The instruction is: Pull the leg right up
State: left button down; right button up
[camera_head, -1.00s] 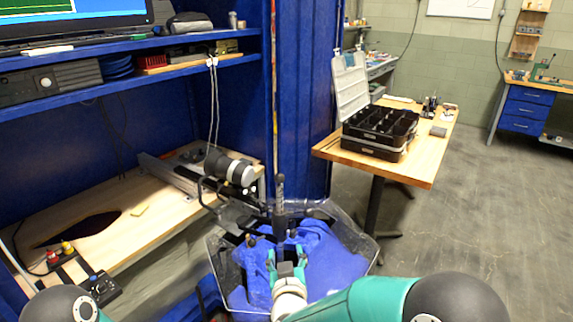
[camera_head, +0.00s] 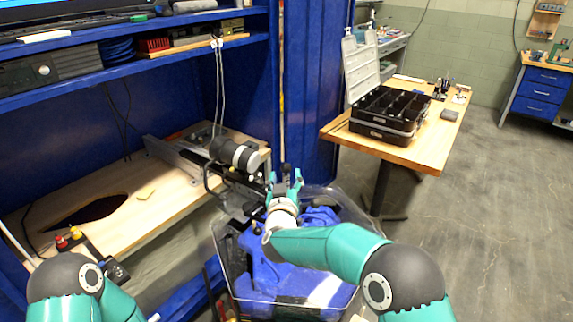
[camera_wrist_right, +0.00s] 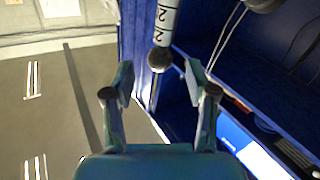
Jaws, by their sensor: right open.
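My right gripper (camera_head: 285,183) is over the clear tub's far side in the head view, beside the black-and-white cylinder of the thruster (camera_head: 235,153). In the right wrist view the right gripper (camera_wrist_right: 158,78) is open, with nothing between its pads. A white marked post with a dark round end (camera_wrist_right: 165,25), possibly the leg, stands just beyond the fingertips, roughly between them. In the head view the gripper mostly hides this spot, so contact cannot be told. My left arm shows at the lower left; its gripper is out of view.
The clear tub (camera_head: 352,292) holds blue material. A wooden bench (camera_head: 180,185) and blue shelf (camera_head: 170,65) stand left. A wooden table (camera_head: 425,160) with an open black case (camera_head: 390,115) stands right. Grey floor is clear beyond.

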aim_at(286, 172)
jog(key=shift+w+d+p, duration=0.1)
jog(key=shift+w+p, duration=0.45)
jog(key=shift+w, duration=1.85)
grip_shut()
